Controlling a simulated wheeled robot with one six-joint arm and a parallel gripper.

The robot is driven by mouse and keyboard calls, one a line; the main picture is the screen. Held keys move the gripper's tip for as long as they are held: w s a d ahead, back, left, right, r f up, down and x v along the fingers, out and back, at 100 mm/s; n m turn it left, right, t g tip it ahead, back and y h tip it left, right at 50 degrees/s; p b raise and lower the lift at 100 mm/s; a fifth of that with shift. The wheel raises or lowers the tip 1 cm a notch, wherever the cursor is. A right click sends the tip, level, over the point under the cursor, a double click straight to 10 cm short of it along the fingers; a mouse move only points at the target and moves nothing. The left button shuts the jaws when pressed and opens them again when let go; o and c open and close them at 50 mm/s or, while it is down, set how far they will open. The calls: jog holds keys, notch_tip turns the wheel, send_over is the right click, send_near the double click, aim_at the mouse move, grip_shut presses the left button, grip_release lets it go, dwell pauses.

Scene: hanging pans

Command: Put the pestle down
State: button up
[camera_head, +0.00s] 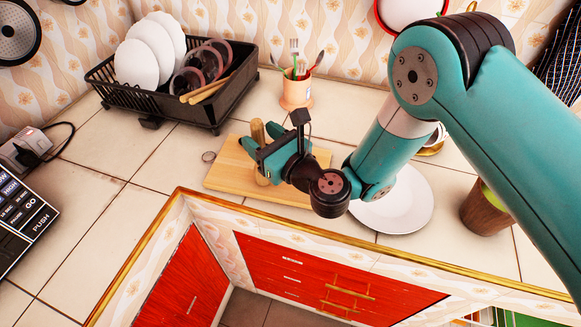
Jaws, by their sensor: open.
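The light wooden pestle (258,132) stands upright on a wooden cutting board (226,178) on the tiled counter. Its top shows above my gripper, and its lower end shows below the jaws near the board's surface. My gripper (262,139) reaches in from the right, with its two teal fingers open on either side of the pestle. The middle of the pestle is partly hidden by the gripper. I cannot tell whether a finger still touches it.
A black dish rack (200,107) with plates stands behind left. A utensil cup (295,91) is behind the board. A white plate (404,208) lies to the right, partly under my arm. A brown vessel (484,209) stands farther right. The counter's front edge is close to the board.

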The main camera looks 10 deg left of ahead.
jog(key=b, duration=0.3)
jog(key=shift+s+d+f, duration=0.15)
jog(key=shift+d+f, duration=0.2)
jog(key=shift+d, duration=0.05)
jog(key=b+v, duration=0.1)
jog(key=b, duration=0.3)
jog(key=shift+s+d+b, duration=0.3)
jog(key=b+v, duration=0.6)
jog(key=b, duration=0.1)
jog(key=shift+r+b, duration=0.35)
jog(key=shift+r, duration=0.05)
jog(key=shift+s+d, duration=0.1)
jog(key=shift+d, duration=0.05)
